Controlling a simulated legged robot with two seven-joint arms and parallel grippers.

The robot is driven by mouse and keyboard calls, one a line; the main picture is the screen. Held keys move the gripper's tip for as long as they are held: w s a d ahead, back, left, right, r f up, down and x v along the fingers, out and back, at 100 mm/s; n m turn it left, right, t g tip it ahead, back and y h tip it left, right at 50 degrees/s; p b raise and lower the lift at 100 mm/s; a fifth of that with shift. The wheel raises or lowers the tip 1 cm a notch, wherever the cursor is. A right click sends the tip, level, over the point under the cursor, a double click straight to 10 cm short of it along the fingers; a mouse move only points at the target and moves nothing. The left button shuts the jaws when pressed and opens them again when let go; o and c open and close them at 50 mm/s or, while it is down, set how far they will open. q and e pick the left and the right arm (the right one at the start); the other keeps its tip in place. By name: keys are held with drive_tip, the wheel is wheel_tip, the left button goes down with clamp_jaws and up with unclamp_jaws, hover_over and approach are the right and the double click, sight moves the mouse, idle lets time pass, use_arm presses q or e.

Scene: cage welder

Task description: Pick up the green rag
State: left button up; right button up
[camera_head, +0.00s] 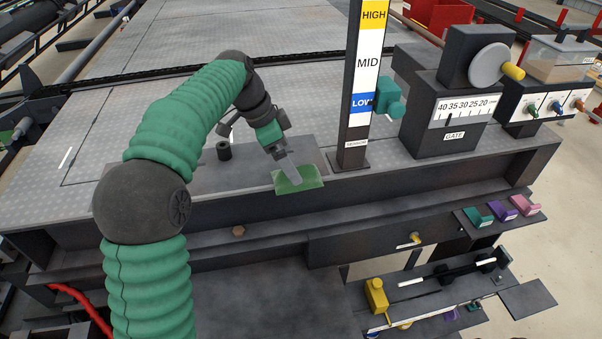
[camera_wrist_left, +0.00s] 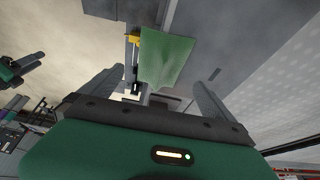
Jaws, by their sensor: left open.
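The green rag (camera_head: 298,180) lies at the front edge of the grey metal deck, and part of it seems to hang over that edge. I cannot tell whether a finger touches the rag. My right gripper is not in view.
A tall level post (camera_head: 358,120) marked HIGH, MID and LOW stands right of the rag. A gate gauge box (camera_head: 443,118) is farther right. A hex nut (camera_head: 238,231) lies on the lower ledge.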

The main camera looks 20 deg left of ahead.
use_arm(q)
drive_tip(key=p+x, duration=0.1)
drive_tip(key=x, duration=0.1)
drive_tip(key=p+x, duration=0.1)
drive_tip(key=shift+a+f+p, duration=0.2)
drive_tip(key=shift+f+p, duration=0.1)
drive_tip(key=shift+f, duration=0.2)
drive_tip(key=shift+a+f, duration=0.2)
drive_tip(key=shift+f, duration=0.15)
drive_tip(key=shift+d, duration=0.1)
drive_tip(key=shift+c, duration=0.2)
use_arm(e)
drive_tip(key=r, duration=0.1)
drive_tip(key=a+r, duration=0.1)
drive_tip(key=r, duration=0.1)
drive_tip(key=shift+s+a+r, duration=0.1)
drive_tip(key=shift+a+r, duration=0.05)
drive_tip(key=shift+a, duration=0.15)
